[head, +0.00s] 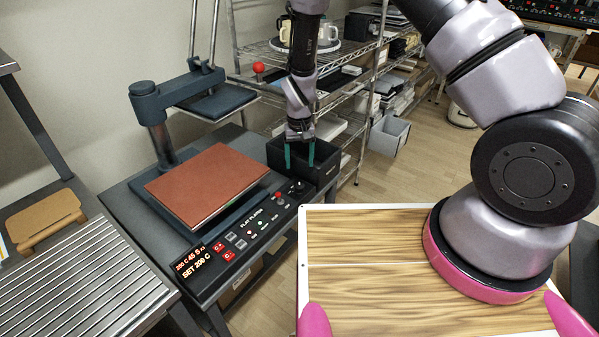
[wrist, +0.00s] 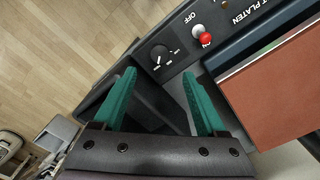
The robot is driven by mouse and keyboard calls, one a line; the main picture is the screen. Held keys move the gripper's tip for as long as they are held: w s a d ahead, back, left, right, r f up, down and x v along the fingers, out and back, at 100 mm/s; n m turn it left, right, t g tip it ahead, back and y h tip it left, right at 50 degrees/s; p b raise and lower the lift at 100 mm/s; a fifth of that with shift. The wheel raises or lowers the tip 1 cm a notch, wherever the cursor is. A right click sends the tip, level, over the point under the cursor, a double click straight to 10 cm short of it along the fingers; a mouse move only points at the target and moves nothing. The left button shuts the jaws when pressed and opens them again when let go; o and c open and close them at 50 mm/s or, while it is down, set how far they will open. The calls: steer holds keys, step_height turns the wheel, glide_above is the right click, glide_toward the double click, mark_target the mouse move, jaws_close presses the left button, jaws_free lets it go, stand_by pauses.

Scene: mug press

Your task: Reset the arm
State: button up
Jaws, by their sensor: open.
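My gripper (head: 299,155) has two teal fingers that are spread apart with nothing between them. In the head view it points down in front of a dark open bin at the right end of the press table. In the wrist view the open fingers (wrist: 165,98) are near a black knob (wrist: 160,55) on the press's control panel. The heat press (head: 205,185) has a reddish-brown pad on its platen, and its upper plate (head: 218,103) is swung up and away to the back. The panel display (head: 193,262) reads SET 200 C.
A dark bin (head: 325,160) stands at the press table's right corner. A wire shelf (head: 350,85) with boxes is behind. A wood-grain board (head: 365,265) lies in front, under my arm's base. A ribbed metal table (head: 75,285) is at left, with a brown pad (head: 45,218).

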steer(key=shift+r, duration=0.65)
steer(key=d+r+m+t+y, duration=0.1)
steer(key=d+r, duration=0.3)
steer(key=r, duration=0.6)
steer(key=d+r+m+t+y, duration=0.1)
steer(key=d+r, duration=0.2)
steer(key=r, duration=0.7)
steer(key=d+r+m+t+y, duration=0.1)
steer(key=d+r, duration=0.3)
steer(key=r, duration=0.6)
steer(key=s+d+r+m+t, duration=0.1)
steer(key=s+d+r+t, duration=0.1)
steer(key=s+d+r, duration=0.4)
steer(key=s+d+r+m+t+h, duration=0.1)
steer(key=s+d+r+t, duration=0.1)
steer(key=s+d+r, duration=0.5)
steer(key=s+r, duration=0.3)
steer(key=s, duration=0.3)
steer(key=shift+d+r+m, duration=0.2)
steer(key=shift+r+m, duration=0.1)
steer(key=shift+s, duration=0.1)
